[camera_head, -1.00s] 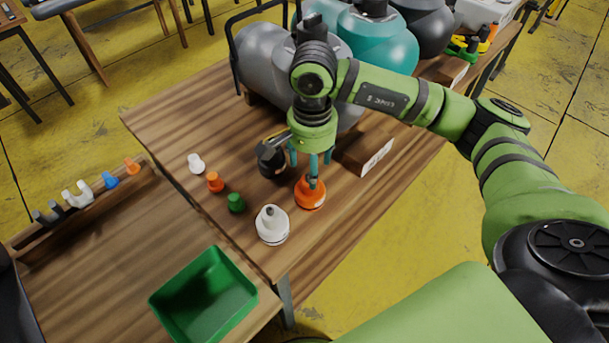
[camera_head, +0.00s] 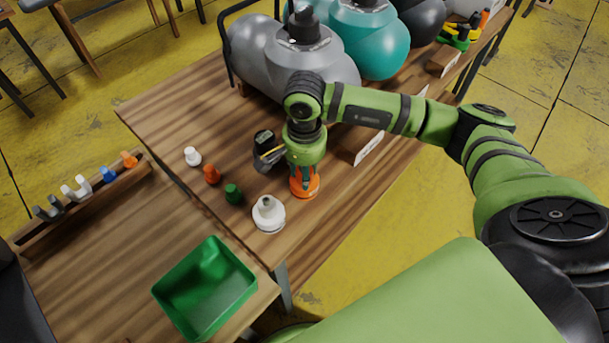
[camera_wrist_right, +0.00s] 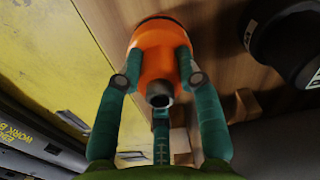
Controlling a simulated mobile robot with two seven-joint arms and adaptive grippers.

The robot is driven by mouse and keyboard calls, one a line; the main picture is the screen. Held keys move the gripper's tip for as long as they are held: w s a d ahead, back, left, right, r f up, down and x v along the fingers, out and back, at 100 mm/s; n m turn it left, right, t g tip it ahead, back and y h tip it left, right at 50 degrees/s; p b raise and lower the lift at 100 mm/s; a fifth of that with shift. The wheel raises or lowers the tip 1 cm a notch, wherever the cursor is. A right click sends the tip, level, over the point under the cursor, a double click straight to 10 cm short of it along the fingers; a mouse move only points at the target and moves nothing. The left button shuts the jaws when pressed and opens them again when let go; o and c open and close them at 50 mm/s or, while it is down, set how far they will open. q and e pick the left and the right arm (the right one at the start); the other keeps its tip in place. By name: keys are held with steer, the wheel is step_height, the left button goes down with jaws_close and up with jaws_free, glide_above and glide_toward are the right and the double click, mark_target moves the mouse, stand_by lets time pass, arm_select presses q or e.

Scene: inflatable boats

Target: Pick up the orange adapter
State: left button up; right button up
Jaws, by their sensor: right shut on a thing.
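The orange adapter (camera_head: 311,190) stands on the wooden table near its front right edge, with its base at table level. My right gripper (camera_head: 304,178) comes down over it from above, and its teal fingers are shut around its sides. In the right wrist view the fingers (camera_wrist_right: 160,82) press on the orange body (camera_wrist_right: 158,40), and the grey neck (camera_wrist_right: 160,95) points toward the palm. My left gripper is not in view.
A white adapter (camera_head: 268,215) stands close at the front left, and a black one (camera_head: 265,140) is behind. Small white (camera_head: 192,156), orange (camera_head: 211,174) and green (camera_head: 233,193) pieces stand left. A green bin (camera_head: 205,290) is on the nearer table.

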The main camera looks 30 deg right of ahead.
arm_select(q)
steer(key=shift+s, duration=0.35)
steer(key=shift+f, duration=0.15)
arm_select(e)
steer(key=shift+r, duration=0.1)
